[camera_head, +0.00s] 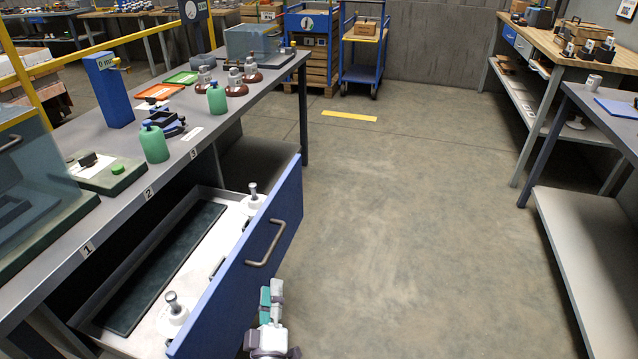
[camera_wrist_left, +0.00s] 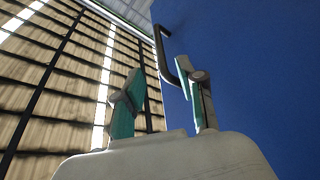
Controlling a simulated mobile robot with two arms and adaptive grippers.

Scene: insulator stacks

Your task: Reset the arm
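My left gripper (camera_head: 271,294) is at the bottom middle of the head view, in front of the blue drawer front (camera_head: 240,285) and below its metal handle (camera_head: 267,245). In the left wrist view the two teal-padded fingers of the gripper (camera_wrist_left: 158,80) stand apart with nothing between them. The handle (camera_wrist_left: 169,58) shows beyond the fingers on the blue panel (camera_wrist_left: 260,70), and I see no grip on it. My right gripper is in neither view.
The drawer is pulled out and holds a dark tray (camera_head: 124,321) and two white insulator pieces (camera_head: 253,203) (camera_head: 173,319). The grey workbench (camera_head: 212,131) carries green bottles (camera_head: 154,145) and brown-based insulators (camera_head: 237,88). The floor (camera_head: 400,200) to the right is clear.

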